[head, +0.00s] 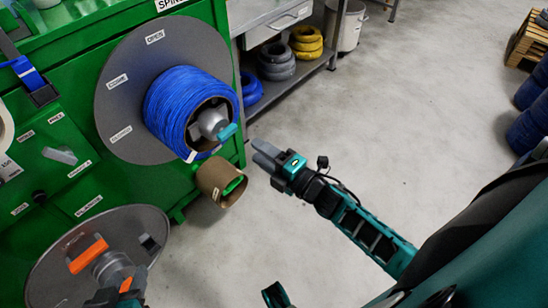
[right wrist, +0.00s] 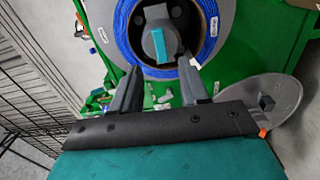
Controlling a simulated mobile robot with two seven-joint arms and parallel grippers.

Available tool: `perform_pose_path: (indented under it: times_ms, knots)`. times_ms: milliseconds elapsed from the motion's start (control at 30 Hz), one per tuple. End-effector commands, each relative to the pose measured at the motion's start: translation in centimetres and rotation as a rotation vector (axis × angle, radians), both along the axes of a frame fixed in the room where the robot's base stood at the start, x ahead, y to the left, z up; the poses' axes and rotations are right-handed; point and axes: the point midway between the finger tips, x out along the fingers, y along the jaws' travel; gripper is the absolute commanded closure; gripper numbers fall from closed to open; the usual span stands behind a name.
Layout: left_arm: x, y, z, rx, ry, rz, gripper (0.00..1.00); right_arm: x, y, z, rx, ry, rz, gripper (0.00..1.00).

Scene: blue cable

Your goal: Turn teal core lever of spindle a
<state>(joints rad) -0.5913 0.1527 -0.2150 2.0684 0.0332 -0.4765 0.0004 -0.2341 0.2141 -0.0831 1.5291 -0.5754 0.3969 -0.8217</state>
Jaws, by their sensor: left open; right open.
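Spindle a is the upper one on the green machine, with a large grey disc (head: 117,88) and a blue cable spool (head: 172,100) on it. Its grey core (head: 212,124) carries the teal core lever (head: 228,132). In the right wrist view the teal lever (right wrist: 159,42) stands nearly upright on the core, inside the blue cable ring (right wrist: 124,30). My right gripper (head: 264,155) is open and empty, to the right of and slightly below the lever. In the right wrist view its two fingers (right wrist: 170,85) are spread below the lever, not touching it. I cannot make out my left gripper.
A lower grey disc (head: 55,285) with an orange piece (head: 88,253) is at bottom left. A brown roll (head: 222,183) sits below the spool. A shelf (head: 290,80) with cable coils stands behind. Wire fence (right wrist: 30,100) shows at left in the wrist view.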

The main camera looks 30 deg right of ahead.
Motion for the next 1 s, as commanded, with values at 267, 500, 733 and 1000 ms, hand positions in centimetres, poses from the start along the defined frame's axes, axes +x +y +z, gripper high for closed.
perform_pose_path:
  times_ms: [267,500,733,1000]
  knots:
    - [0.0,0.0,0.4,-0.001,0.0,0.001,0.57,-3.3,-1.2,0.0,0.0,0.001,0.0,0.55]
    - [0.0,-0.1,0.4,-0.002,0.001,0.002,0.57,-3.6,-1.3,0.0,0.0,-0.001,0.0,0.55]
    - [0.0,-0.1,0.4,-0.003,0.001,0.002,0.57,-3.5,-1.3,0.0,0.0,-0.001,0.0,0.55]
    - [0.0,0.0,2.3,0.0,-0.001,0.004,0.57,-4.2,-1.2,1.6,0.14,0.091,-0.057,0.55]
